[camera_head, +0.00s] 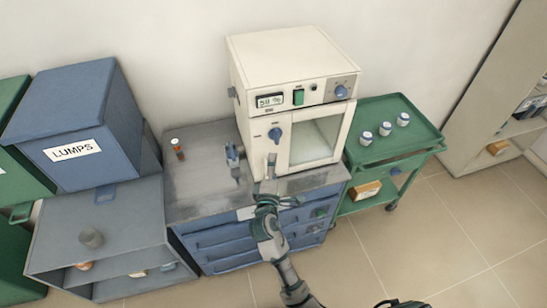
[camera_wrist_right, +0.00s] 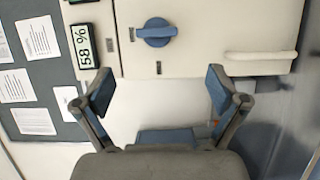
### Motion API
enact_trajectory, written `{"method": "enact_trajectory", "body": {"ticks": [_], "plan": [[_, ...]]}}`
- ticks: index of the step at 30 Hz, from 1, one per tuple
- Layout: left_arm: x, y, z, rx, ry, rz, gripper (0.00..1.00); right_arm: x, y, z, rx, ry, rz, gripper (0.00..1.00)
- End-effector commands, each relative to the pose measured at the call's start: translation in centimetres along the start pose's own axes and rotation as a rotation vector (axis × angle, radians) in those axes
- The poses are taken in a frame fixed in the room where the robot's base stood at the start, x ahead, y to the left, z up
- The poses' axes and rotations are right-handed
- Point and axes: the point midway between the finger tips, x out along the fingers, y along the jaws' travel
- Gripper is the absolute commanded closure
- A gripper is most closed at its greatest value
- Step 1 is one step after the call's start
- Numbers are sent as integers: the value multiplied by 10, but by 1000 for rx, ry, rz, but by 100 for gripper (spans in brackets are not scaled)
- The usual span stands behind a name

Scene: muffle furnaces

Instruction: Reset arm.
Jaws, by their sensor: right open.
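My right gripper (camera_head: 271,195) is in front of the white furnace (camera_head: 290,60), near the bench's front edge in the head view. In the right wrist view, its two fingers (camera_wrist_right: 158,88) are spread wide with nothing between them. Beyond them are the furnace's blue knob (camera_wrist_right: 156,32) and its display (camera_wrist_right: 83,45), reading 58 %. The furnace door (camera_head: 315,139) has a window and looks shut; a pale upright handle (camera_head: 271,165) is at its left edge. The gripper looks close to this handle in the head view, but contact cannot be told. My left gripper is not in view.
A small brown bottle (camera_head: 178,149) stands on the grey bench top (camera_head: 195,190). A blue-grey fixture (camera_head: 234,160) is beside the furnace. Left are a blue LUMPS bin (camera_head: 75,115) and grey shelf unit (camera_head: 100,210). Right, a green cart (camera_head: 405,108) holds three white jars (camera_head: 385,129).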

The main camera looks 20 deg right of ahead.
Motion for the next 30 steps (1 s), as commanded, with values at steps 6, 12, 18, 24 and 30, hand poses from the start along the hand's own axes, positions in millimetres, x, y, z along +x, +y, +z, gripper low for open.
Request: {"method": "enact_trajectory", "body": {"ticks": [6,12,18,24,30], "plan": [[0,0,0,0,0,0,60,-2,0,0,1,0,1,4],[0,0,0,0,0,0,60,-2,0,0,1,0,1,4],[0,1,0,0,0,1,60,-2,0,0,0,0,1,4],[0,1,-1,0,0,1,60,-2,-6,-2,0,7,-10,4],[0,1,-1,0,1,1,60,1,-102,-21,31,94,-172,4]]}}
